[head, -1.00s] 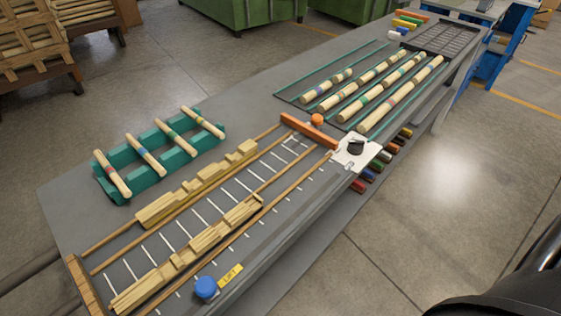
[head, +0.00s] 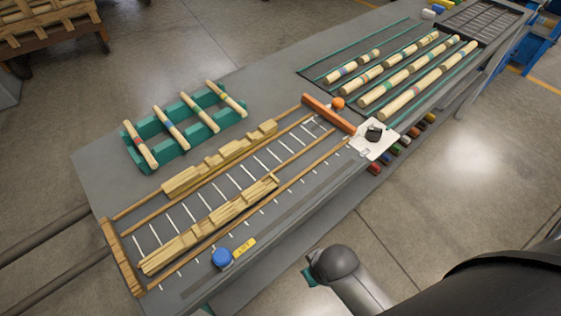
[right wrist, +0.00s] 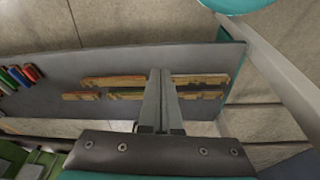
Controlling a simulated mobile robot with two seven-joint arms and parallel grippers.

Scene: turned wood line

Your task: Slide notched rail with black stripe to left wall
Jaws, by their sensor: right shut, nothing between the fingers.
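Two pale notched rails lie in lanes on the grey bench in the head view: a back rail (head: 220,160) and a front rail (head: 207,228). I cannot make out a black stripe on either. A brown wooden wall (head: 123,258) closes the lanes at the left, with a gap between it and the back rail; the front rail's left end is nearer to it. My right gripper (right wrist: 161,73) is shut and empty in the right wrist view, in front of a grey surface with long wooden strips (right wrist: 155,82). My left gripper is out of view.
An orange bar (head: 328,113) crosses the lanes' right end, near a white plate (head: 373,140). A blue knob (head: 222,258) and yellow label (head: 244,247) are at the front. A green rack (head: 180,152) with turned pieces stands behind; more turned pieces (head: 385,89) lie at right.

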